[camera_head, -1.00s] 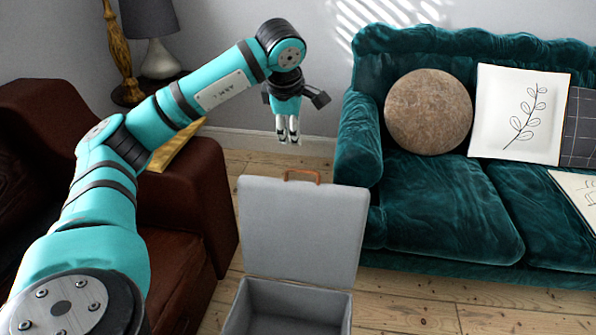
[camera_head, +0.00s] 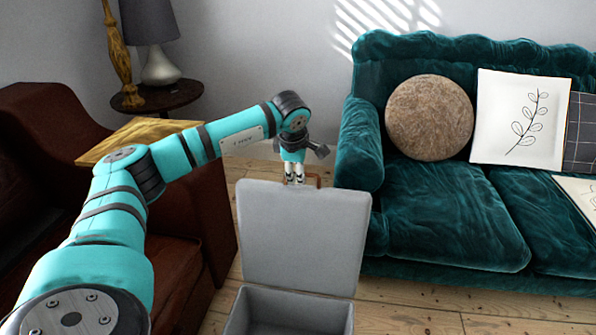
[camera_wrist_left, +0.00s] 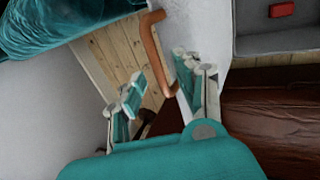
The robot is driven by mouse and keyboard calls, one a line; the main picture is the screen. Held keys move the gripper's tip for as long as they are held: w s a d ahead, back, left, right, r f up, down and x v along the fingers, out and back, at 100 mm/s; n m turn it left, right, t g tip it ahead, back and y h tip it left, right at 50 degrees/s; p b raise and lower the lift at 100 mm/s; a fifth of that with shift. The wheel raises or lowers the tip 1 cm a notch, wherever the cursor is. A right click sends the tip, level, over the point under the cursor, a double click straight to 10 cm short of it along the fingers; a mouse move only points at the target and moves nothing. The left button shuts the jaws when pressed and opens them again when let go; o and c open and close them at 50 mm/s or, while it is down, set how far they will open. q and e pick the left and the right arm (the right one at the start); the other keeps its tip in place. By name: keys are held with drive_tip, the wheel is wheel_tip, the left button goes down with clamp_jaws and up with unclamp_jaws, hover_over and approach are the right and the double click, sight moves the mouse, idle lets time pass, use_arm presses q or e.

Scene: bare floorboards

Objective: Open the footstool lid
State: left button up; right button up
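The grey footstool (camera_head: 290,312) stands on the floor with its lid (camera_head: 300,240) raised, upright and tilted slightly back. A copper-brown handle (camera_head: 318,181) sits at the lid's top edge, partly hidden by my left gripper (camera_head: 294,177). The gripper points down at that edge. In the left wrist view, my left gripper (camera_wrist_left: 158,78) has its fingers apart. The handle (camera_wrist_left: 153,45) passes beside and partly between the fingertips; I cannot tell if they touch. The pale lid (camera_wrist_left: 208,28) lies close to the right-hand finger. My right gripper is out of view.
A small red object (camera_wrist_left: 282,9) lies in the footstool's box. A teal sofa (camera_head: 450,215) with cushions stands close on the right. A brown leather armchair (camera_head: 205,215) is close on the left. A side table (camera_head: 180,95) with a lamp stands behind it.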

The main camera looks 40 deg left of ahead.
use_arm(q)
drive_tip(key=shift+c, duration=0.4)
clamp_jaws()
drive_tip(key=shift+f, duration=0.1)
